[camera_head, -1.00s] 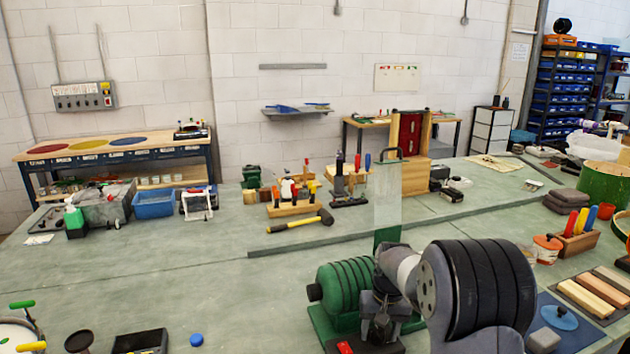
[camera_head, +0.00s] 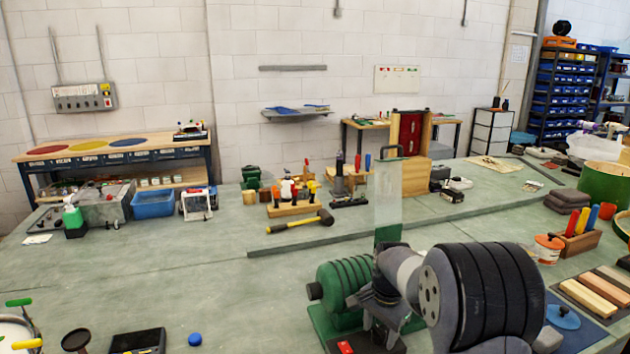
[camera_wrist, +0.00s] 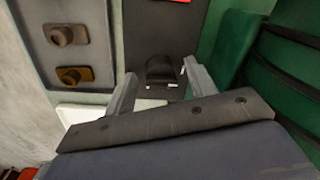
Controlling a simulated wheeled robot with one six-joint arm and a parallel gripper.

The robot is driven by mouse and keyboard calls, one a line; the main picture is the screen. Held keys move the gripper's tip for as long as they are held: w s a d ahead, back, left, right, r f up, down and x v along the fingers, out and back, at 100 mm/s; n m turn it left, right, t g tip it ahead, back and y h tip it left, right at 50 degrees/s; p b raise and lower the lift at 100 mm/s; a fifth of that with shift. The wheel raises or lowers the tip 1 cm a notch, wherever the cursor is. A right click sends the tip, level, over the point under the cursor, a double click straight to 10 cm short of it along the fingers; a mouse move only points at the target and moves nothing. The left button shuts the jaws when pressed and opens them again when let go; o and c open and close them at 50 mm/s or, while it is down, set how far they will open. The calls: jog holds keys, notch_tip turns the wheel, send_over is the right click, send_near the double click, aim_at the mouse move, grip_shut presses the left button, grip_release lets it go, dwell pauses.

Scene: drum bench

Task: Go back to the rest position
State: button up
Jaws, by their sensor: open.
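My gripper is open in the wrist view (camera_wrist: 160,92). Its two pale fingers stand apart with nothing between them. My fingertips are hard to make out there. The machine's green ribbed side also fills the right of the wrist view (camera_wrist: 290,75).
A clear upright panel (camera_head: 388,207) stands just behind my wrist. A hammer (camera_head: 292,229) and tool blocks lie farther back on the green bench. A block of coloured handles (camera_head: 582,240) and wooden strips (camera_head: 590,298) are at the right. The bench's left middle is mostly free.

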jog(key=shift+m+b, duration=0.35)
jog(key=shift+m, duration=1.35)
